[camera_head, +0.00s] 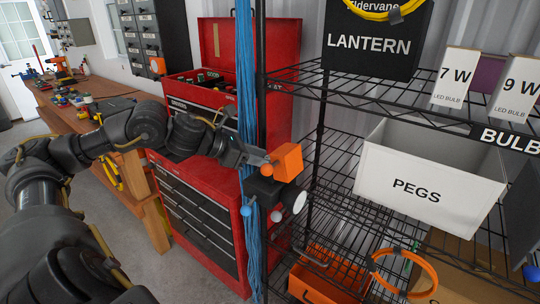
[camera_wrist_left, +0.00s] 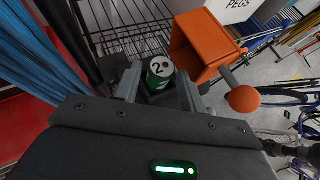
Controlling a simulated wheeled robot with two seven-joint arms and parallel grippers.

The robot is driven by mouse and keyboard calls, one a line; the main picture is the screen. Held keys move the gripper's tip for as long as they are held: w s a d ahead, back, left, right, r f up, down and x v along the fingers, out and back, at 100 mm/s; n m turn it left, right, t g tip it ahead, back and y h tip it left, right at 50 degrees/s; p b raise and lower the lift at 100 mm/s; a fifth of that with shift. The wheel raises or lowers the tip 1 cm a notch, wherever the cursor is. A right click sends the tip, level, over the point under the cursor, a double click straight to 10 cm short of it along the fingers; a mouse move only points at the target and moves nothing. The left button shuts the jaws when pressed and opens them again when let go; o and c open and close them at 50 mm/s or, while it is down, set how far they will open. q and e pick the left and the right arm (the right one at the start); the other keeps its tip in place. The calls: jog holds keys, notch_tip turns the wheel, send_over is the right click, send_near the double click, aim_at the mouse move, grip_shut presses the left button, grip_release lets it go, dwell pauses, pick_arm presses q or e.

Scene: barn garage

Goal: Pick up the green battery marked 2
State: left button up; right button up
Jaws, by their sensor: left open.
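The green battery marked 2 (camera_wrist_left: 158,72) shows in the left wrist view, its pale round end with the black 2 turned toward the camera. It lies between the two fingers of my left gripper (camera_wrist_left: 160,88), which are open, one on each side of it. I cannot tell whether either finger touches it. In the head view my left gripper (camera_head: 262,163) reaches in front of the blue cables beside an orange open box (camera_head: 287,162). The battery cannot be made out there. My right gripper is not in view.
The orange box (camera_wrist_left: 198,45) and an orange ball-ended knob (camera_wrist_left: 243,98) are close by the right finger. Blue cables (camera_head: 246,90) hang beside the black shelf post. A red tool chest (camera_head: 200,200) stands behind. The wire rack holds a white PEGS bin (camera_head: 425,190).

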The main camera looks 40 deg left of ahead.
pick_arm(q)
jog(key=shift+p+x, duration=0.35)
jog(key=shift+x, duration=0.55)
jog(key=shift+r, duration=0.1)
jog(key=c, duration=0.8)
jog(key=shift+c, duration=0.2)
